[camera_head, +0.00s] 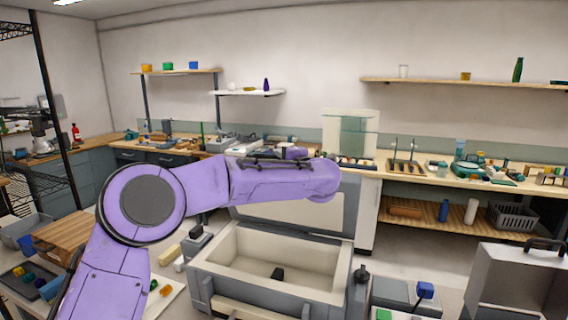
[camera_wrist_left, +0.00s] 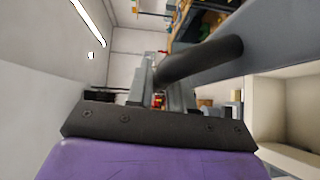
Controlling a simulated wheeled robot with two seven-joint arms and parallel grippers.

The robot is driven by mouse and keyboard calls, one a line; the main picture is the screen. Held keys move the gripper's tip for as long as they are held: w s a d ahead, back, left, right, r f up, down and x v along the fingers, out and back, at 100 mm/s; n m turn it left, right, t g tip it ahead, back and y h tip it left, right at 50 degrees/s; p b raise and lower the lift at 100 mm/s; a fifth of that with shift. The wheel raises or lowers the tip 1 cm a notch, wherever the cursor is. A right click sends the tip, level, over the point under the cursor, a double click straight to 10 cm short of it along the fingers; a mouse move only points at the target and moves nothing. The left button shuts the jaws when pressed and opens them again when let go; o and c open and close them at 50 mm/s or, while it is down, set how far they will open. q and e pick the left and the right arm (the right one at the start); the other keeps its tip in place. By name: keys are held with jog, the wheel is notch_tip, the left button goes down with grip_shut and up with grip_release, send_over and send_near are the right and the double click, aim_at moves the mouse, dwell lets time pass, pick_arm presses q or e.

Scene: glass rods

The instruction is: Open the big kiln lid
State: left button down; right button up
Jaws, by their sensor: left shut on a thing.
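The big kiln (camera_head: 208,283) is a grey box with a pale lining, standing in the lower middle of the head view. Its chamber is uncovered, with a small dark thing on its floor. The kiln lid (camera_head: 300,214) stands raised at the back, its pale inner face toward me. My purple left arm crosses in front of the lid's upper part. In the left wrist view, my left gripper (camera_wrist_left: 158,88) is shut on the dark round lid handle (camera_wrist_left: 205,58), beside the grey lid (camera_wrist_left: 285,42). The head view largely hides this grip. My right gripper is not in view.
A grey case (camera_head: 510,285) with a dark handle stands at the lower right. A wooden box (camera_head: 68,236) and trays are at the left. A long bench (camera_head: 520,186) with tools runs along the back wall, under shelves.

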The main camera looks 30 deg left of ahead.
pick_arm(q)
jog(key=shift+w, duration=0.1)
dwell(0.3)
jog(key=c, duration=1.1)
grip_release()
jog(key=b+v, duration=0.4)
jog(key=v, duration=0.6)
jog(key=shift+d+b, duration=0.15)
jog(key=shift+b, duration=0.25)
